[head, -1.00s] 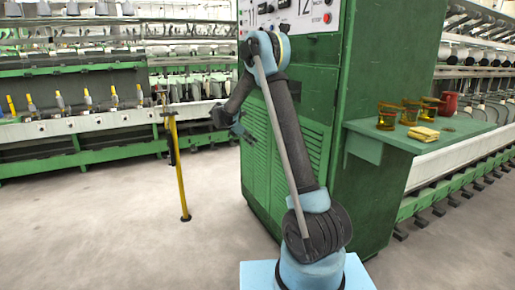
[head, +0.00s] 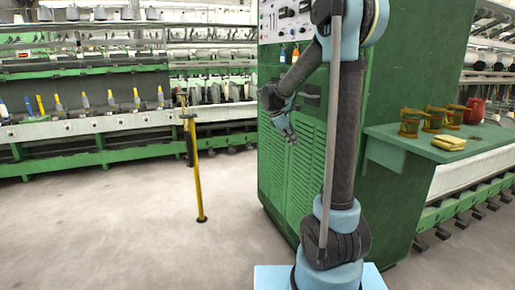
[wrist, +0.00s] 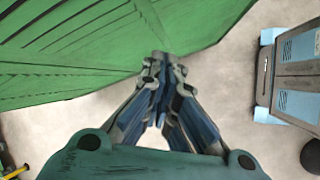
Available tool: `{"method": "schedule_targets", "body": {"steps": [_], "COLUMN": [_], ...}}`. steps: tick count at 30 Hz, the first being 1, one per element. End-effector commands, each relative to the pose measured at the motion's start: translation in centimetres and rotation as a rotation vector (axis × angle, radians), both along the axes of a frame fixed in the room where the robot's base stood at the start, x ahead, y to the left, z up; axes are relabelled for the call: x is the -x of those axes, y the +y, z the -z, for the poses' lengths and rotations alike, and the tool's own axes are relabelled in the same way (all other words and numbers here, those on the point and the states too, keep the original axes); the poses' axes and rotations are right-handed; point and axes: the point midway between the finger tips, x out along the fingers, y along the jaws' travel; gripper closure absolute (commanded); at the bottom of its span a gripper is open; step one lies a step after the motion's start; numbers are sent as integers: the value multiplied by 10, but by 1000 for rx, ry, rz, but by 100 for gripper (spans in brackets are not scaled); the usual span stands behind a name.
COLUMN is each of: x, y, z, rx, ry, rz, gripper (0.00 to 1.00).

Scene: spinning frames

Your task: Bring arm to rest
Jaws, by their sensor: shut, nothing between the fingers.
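My gripper (head: 288,134) hangs at the end of my raised, folded arm in the head view, pointing down in front of the green machine cabinet (head: 385,200). In the wrist view my gripper (wrist: 160,65) has its fingertips together, with nothing between them. The cabinet's vented green side (wrist: 110,45) fills the upper left of the wrist view. Whether any part of the gripper touches the cabinet cannot be told.
A yellow stand (head: 197,170) stands on the floor to the left. Spinning frames (head: 80,130) line the back. The floor (head: 120,230) at left is clear.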

Motion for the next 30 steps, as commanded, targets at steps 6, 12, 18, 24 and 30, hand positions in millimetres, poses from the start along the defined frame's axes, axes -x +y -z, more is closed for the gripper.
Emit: {"method": "schedule_targets", "body": {"steps": [6,12,18,24,30], "x": [61,115,168,219,268], "y": [-21,-34,-43,-47,-47], "z": [-7,-5,3,17,37], "rx": [-100,-189,-278,-364,-448], "ry": [-63,-116,-166,-211,-251], "rz": [155,302,454,611,771], "gripper": [100,100,100,100,100]}}
